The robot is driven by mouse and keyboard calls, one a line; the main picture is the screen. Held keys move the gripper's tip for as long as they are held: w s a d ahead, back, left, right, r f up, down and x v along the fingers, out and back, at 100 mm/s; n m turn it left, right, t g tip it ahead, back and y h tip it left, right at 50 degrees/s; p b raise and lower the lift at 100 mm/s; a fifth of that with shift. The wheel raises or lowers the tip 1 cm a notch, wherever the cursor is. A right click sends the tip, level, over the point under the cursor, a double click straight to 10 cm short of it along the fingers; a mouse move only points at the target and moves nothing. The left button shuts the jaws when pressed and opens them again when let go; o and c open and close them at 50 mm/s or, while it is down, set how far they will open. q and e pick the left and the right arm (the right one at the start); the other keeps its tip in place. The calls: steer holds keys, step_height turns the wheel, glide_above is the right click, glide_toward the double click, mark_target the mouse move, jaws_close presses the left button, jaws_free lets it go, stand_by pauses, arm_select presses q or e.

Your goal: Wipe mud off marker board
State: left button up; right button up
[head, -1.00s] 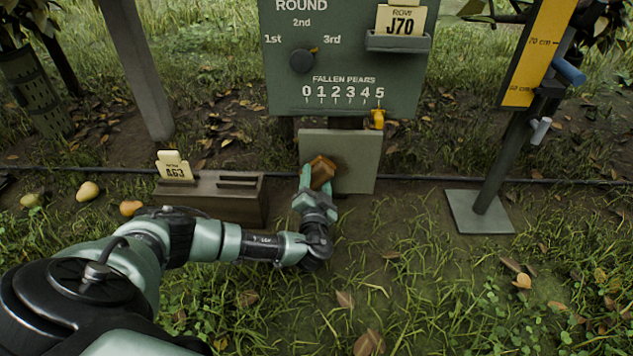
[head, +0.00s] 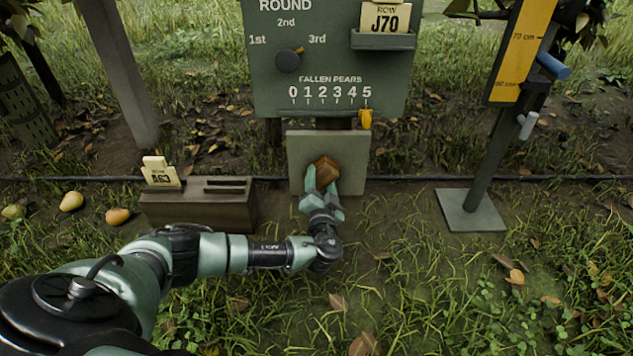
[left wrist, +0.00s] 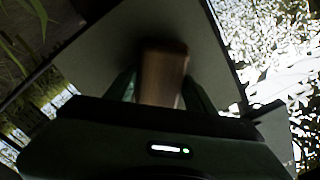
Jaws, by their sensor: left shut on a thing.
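The marker board (head: 353,147) is a small grey square panel standing low under the green sign. It also shows in the left wrist view (left wrist: 205,55), filling much of the upper middle. My left gripper (head: 322,186) is shut on a brown wiping block (head: 324,168) and holds it at the middle of the board's face. In the left wrist view the block (left wrist: 163,70) sits between the green fingers against or very close to the panel. No clear mud patch shows on the visible board; the part behind the block and fingers is hidden. My right gripper is not in view.
The green sign (head: 300,60) with dial and yellow slider stands just above the board. A brown box (head: 195,210) with a tag card is to the left, several pears (head: 71,201) beyond it. A post on a base plate (head: 470,212) stands right. Grass in front is open.

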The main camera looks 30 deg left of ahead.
mark_target(336, 179)
arm_select(q)
steer(key=shift+w+d, duration=0.45)
steer(key=shift+d, duration=0.15)
steer(key=shift+w+d, duration=0.7)
steer(key=shift+d, duration=0.3)
steer(key=shift+w+d, duration=0.5)
steer(key=shift+d, duration=0.35)
steer(key=shift+w+d, duration=0.45)
steer(key=shift+d, duration=0.4)
steer(key=shift+w, duration=0.1)
steer(key=shift+a+r, duration=0.1)
steer(key=shift+a, duration=0.05)
steer(key=shift+a, duration=0.1)
